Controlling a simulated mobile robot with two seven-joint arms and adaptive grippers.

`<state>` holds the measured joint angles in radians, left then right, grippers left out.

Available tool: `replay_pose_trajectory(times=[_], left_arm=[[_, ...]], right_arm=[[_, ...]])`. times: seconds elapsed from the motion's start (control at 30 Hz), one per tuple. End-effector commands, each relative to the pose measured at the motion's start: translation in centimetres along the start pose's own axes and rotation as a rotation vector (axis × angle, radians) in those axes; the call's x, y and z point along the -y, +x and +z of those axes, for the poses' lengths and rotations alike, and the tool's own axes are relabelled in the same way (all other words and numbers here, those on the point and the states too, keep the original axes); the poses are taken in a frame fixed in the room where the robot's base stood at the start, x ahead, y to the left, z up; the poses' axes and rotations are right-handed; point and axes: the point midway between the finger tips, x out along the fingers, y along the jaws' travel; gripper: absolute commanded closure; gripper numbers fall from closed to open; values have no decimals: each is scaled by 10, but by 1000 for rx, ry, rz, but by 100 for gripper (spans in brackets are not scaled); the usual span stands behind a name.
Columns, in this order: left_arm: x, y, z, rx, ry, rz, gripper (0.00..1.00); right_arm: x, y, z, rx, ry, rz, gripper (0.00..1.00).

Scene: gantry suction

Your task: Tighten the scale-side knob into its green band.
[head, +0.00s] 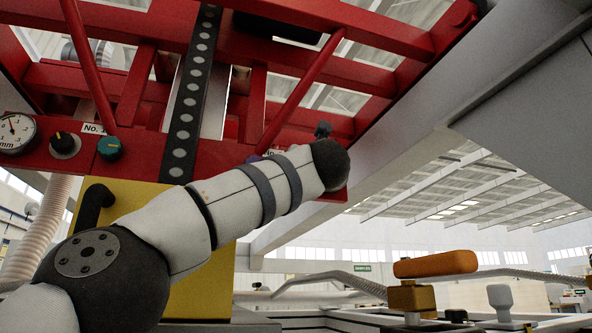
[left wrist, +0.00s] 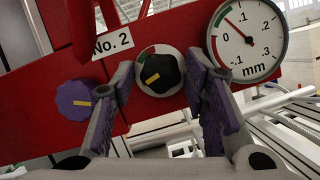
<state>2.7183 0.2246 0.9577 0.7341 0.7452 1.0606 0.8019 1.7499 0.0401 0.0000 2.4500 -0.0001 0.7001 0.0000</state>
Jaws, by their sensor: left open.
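In the left wrist view, a black knob (left wrist: 161,73) with a yellow pointer sits on a pale round scale plate (left wrist: 178,56) on the red No. 2 panel. The plate has a green band (left wrist: 146,53) at its upper left. The yellow pointer lies toward the lower left, below the green band. My left gripper (left wrist: 163,80) is open, with one finger on each side of the knob; I cannot tell whether they touch it. In the head view my left arm reaches the No. 2 panel, and its gripper is mostly hidden behind the wrist. My right gripper is not in view.
A purple knob (left wrist: 77,100) is just left of the left finger. A round mm gauge (left wrist: 246,35) is right of the black knob, its needle pointing upper left. In the head view, the No. 1 panel has a gauge (head: 16,132), a black knob (head: 65,143) and a teal knob (head: 110,147).

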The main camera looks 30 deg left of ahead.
Motion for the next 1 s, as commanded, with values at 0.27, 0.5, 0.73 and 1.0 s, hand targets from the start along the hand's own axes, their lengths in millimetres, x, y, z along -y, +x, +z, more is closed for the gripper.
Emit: replay_pose_trajectory(times=[0.27, 0.5, 0.73, 1.0], left_arm=[[0, 0, 0, 0, 0, 0, 95], [0, 0, 0, 0, 22, -9, 95], [-1, 0, 0, 1, 130, -54, 95], [-3, 0, 0, 0, 308, -127, 95]], right_arm=[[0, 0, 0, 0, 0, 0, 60], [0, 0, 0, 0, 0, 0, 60], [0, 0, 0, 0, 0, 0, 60], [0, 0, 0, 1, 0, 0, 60]])
